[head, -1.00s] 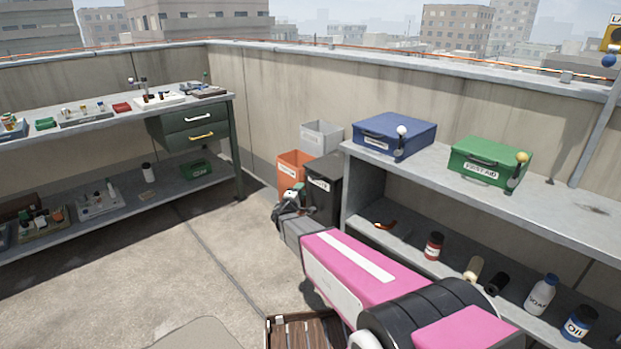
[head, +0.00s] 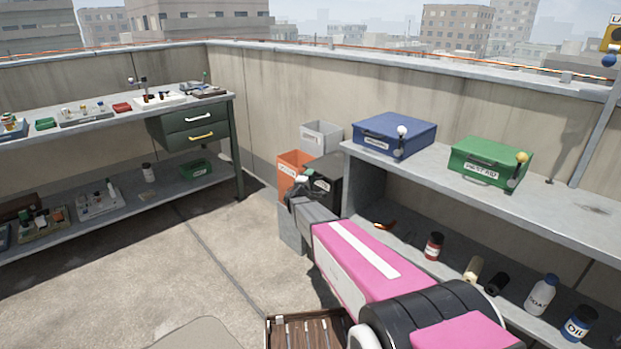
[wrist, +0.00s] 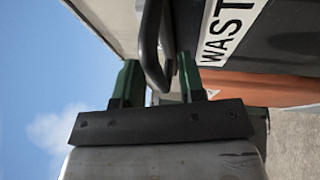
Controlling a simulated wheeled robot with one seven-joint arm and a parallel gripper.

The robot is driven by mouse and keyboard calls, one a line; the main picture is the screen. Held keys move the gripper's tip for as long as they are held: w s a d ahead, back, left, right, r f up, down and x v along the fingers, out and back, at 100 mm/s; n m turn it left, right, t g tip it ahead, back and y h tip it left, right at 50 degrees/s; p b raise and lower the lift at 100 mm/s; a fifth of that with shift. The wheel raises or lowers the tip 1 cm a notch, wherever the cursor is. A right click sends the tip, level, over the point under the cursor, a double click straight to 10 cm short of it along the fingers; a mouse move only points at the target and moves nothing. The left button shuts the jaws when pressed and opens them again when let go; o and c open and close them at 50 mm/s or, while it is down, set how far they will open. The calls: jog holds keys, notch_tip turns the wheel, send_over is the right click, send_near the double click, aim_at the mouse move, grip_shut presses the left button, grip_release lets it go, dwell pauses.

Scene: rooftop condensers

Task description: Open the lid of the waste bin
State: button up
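The waste bin (head: 329,172) is dark and stands left of the grey shelf in the head view, with its lid down. In the wrist view, turned on its side, its dark front (wrist: 285,45) carries a white label (wrist: 222,28), partly cut off. A black bar handle (wrist: 150,45) projects by the lid edge. My gripper (wrist: 158,78) has its two green fingers apart, one on each side of the handle; I cannot tell whether they touch it. In the head view my gripper (head: 298,191) is at the bin's front and hides part of it.
An orange bin (head: 285,168) and a grey bin (head: 320,133) stand beside and behind. The grey shelf (head: 420,180) is close on the right, bearing a blue box (head: 393,135) and a green first-aid box (head: 490,160). The floor (head: 190,270) to the left is open.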

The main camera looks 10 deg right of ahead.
grip_shut()
jog(key=shift+r, duration=0.1)
